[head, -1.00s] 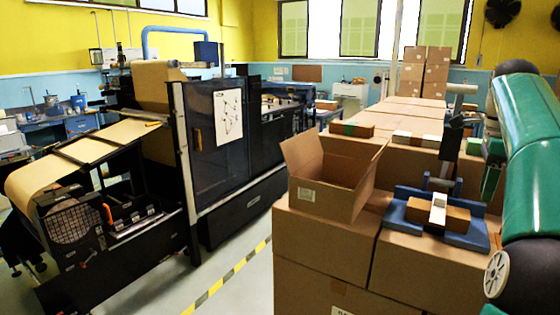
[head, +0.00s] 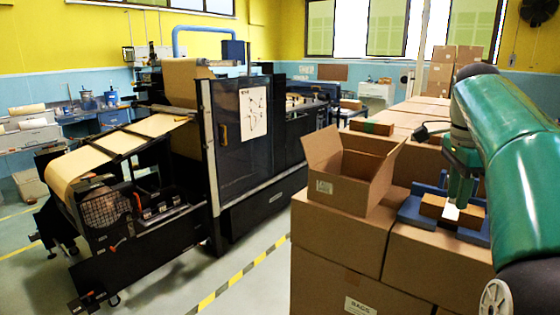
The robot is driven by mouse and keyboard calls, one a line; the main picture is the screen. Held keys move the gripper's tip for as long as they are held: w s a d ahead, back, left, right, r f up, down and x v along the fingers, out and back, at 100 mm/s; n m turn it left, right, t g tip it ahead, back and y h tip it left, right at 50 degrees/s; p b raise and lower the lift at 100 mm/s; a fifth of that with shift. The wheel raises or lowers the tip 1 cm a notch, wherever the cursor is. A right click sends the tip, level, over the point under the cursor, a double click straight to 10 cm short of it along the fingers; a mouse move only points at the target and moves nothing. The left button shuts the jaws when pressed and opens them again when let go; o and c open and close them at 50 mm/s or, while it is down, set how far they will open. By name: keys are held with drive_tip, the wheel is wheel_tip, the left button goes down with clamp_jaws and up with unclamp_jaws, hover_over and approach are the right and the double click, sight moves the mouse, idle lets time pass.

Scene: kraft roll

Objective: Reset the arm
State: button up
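My green arm (head: 508,110) reaches in from the right edge of the head view. My gripper (head: 458,190) points down, its green fingers over a small brown block (head: 450,211) with a pale top. The block rests on a blue holder (head: 412,212) on top of the stacked cartons. I cannot tell whether the fingers touch the block, or how far apart they are.
An open empty carton (head: 347,180) stands left of the blue holder on large closed cartons (head: 432,262). A black machine with a kraft paper roll (head: 240,140) stands at left, beyond a striped floor line (head: 240,275).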

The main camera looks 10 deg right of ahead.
drive_tip(key=a+f+n+t, duration=0.1)
drive_tip(key=a+n, duration=0.2)
drive_tip(key=a, duration=0.3)
drive_tip(key=a+f+n, duration=0.2)
drive_tip(key=a+n, duration=0.1)
drive_tip(key=a, duration=0.3)
drive_tip(key=s+a+f+n+t, duration=0.2)
drive_tip(key=s+a+f+n, duration=0.4)
drive_tip(key=a+f+n, duration=0.2)
drive_tip(key=s+a+f+n+t+y, duration=0.1)
drive_tip(key=s+a+f+n+t, duration=0.1)
drive_tip(key=s+a+f+n, duration=0.4)
drive_tip(key=a+f+n, duration=0.2)
drive_tip(key=a, duration=0.2)
drive_tip(key=shift+s+a+f, duration=0.15)
drive_tip(key=shift+s+f, duration=0.05)
